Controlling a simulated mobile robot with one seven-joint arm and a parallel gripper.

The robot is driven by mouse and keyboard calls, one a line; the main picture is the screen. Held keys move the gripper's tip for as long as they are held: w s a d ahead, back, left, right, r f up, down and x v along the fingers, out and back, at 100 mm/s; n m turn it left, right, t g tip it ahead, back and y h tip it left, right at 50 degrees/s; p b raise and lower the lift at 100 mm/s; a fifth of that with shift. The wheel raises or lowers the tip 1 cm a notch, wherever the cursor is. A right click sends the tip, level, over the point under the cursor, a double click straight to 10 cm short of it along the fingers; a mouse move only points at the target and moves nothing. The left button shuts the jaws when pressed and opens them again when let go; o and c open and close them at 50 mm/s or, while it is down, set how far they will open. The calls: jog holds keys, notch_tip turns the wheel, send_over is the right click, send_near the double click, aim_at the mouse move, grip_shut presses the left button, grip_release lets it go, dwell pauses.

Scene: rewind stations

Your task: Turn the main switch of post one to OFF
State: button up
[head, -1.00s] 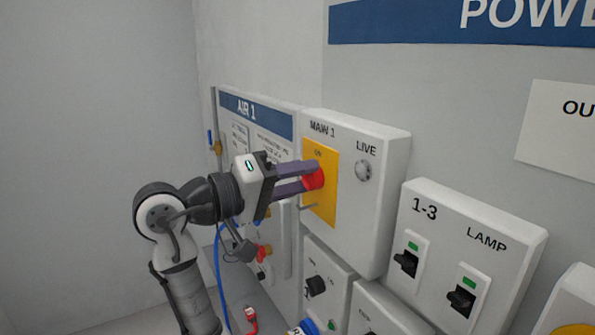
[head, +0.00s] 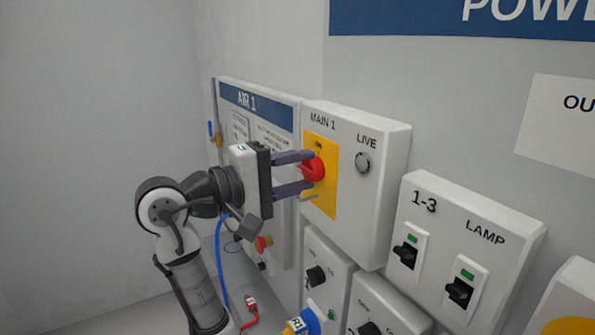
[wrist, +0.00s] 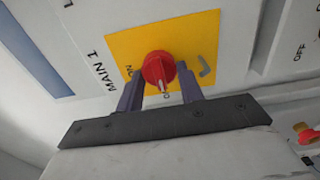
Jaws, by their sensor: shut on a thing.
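The main switch of post one is a red rotary knob (head: 315,169) on a yellow plate (head: 322,203), on the white box marked MAIN 1 (head: 385,205). In the wrist view the knob (wrist: 157,70) sits between the two fingers of my gripper (wrist: 160,90). My gripper, also in the head view (head: 306,172), is shut on the knob. The knob's white mark points down in the wrist view, towards a label mostly hidden by the gripper. The ON label (wrist: 130,73) lies left of the knob there.
A round LIVE lamp (head: 363,162) looks grey on the same box. The AIR 1 panel (head: 265,105) is to the left. Boxes with black switches, such as box 1-3 (head: 425,215), are lower right. A blue hose (head: 219,262) hangs below my arm.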

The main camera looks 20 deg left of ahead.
dwell(0.3)
jog(key=o, duration=1)
jog(key=shift+f, duration=0.1)
